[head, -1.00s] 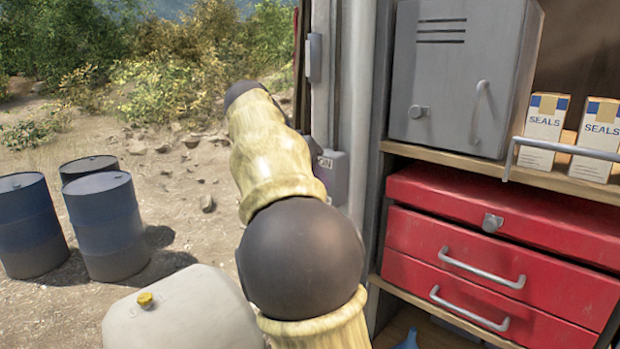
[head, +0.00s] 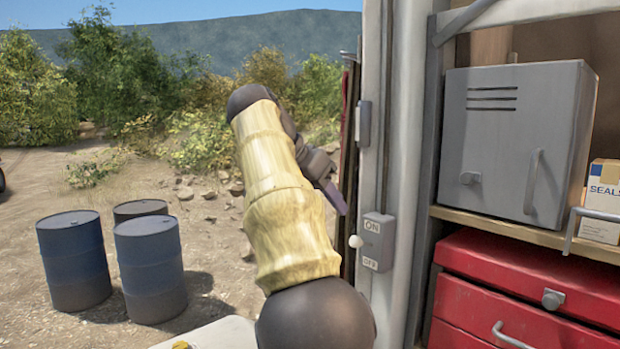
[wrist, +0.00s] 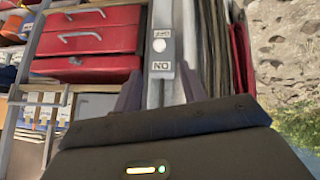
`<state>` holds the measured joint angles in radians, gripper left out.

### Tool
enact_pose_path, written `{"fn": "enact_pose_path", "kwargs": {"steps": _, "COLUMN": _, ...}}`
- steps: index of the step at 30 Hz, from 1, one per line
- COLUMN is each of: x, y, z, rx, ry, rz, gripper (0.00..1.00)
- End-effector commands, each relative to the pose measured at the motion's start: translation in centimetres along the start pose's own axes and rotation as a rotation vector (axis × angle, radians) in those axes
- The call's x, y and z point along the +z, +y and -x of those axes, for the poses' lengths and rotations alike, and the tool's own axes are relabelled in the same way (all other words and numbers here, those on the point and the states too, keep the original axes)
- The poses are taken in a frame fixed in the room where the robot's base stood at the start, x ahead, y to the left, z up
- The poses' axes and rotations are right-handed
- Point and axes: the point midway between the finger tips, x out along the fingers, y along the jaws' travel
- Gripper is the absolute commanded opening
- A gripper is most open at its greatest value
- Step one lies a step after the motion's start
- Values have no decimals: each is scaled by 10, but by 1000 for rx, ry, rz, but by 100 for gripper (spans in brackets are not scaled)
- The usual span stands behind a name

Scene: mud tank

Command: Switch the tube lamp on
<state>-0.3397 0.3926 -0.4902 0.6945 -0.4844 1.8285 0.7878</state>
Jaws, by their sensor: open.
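A grey switch box (head: 377,243) is fixed to the upright post, with an ON label at its top and an OFF label at its bottom. A white round knob (head: 355,241) sticks out from it. In the wrist view, which is upside down, the switch box (wrist: 160,55) and its knob (wrist: 160,45) lie ahead of the fingers. My gripper (head: 336,197) is just left of and above the box in the head view, apart from the knob. In the wrist view my gripper (wrist: 160,88) is open and empty, its fingers spread either side of the post. I cannot make out the tube lamp.
The post (head: 402,150) carries a small grey fitting (head: 363,125) above the switch. Right of it are shelves with a grey cabinet (head: 515,140), a seals box (head: 604,200) and a red drawer chest (head: 530,285). Blue barrels (head: 150,270) stand on open ground at left.

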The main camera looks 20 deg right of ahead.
Motion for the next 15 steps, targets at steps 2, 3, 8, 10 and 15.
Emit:
{"fn": "enact_pose_path", "kwargs": {"steps": 2, "x": -2, "y": 0, "z": 17, "rx": -2, "ry": 2, "rz": 1, "gripper": 42}}
{"fn": "enact_pose_path", "kwargs": {"steps": 3, "x": -2, "y": 0, "z": 23, "rx": -2, "ry": 2, "rz": 1, "gripper": 42}}
{"fn": "enact_pose_path", "kwargs": {"steps": 8, "x": -2, "y": 0, "z": 44, "rx": -1, "ry": 1, "rz": 1, "gripper": 42}}
{"fn": "enact_pose_path", "kwargs": {"steps": 10, "x": -1, "y": 0, "z": 48, "rx": -1, "ry": 1, "rz": 1, "gripper": 42}}
{"fn": "enact_pose_path", "kwargs": {"steps": 15, "x": 0, "y": 0, "z": 49, "rx": 0, "ry": 0, "rz": 1, "gripper": 42}}
